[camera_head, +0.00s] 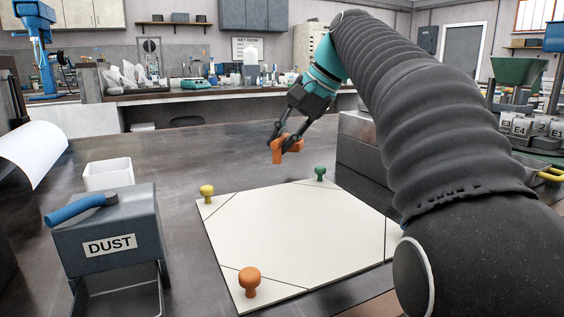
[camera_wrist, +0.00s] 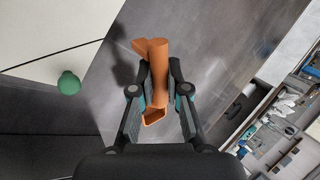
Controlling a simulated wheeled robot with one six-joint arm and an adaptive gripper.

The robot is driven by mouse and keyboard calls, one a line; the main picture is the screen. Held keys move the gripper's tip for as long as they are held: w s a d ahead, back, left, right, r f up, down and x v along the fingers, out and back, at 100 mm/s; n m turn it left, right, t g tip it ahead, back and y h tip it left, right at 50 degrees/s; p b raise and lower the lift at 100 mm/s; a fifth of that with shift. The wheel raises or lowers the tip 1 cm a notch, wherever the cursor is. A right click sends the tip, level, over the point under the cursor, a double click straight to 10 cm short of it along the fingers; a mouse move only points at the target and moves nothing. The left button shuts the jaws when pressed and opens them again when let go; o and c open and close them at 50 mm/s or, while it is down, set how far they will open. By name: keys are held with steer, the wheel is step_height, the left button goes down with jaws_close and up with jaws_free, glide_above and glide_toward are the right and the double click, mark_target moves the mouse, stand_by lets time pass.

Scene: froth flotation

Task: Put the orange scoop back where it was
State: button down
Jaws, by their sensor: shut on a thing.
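The orange scoop (camera_head: 279,152) is held in my gripper (camera_head: 285,139), above the dark worktop just beyond the far edge of the white board. In the wrist view the orange scoop (camera_wrist: 158,62) sits between the two fingers of my gripper (camera_wrist: 159,85), which are shut on it. Part of the scoop is hidden behind the fingers. The white board (camera_head: 290,225) lies on the worktop with lines cutting off its corners. An orange knob (camera_head: 249,278) stands at its near corner, a yellow knob (camera_head: 207,192) at the far left corner and a green knob (camera_head: 320,172) at the far right corner.
A grey box marked DUST (camera_head: 110,240) with a blue handle stands left of the board. A white open container (camera_head: 108,174) stands behind it. The worktop (camera_head: 175,165) between that container and my gripper is clear. My arm covers the board's right side.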

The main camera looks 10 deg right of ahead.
steer(key=shift+f+b, duration=0.4)
steer(key=shift+f, duration=1.4)
steer(key=shift+f, duration=0.15)
steer(key=c, duration=1.2)
jaws_free()
steer(key=shift+r, duration=0.25)
steer(key=p+v, duration=0.3)
steer(key=v, duration=0.9)
steer(key=shift+f, duration=0.1)
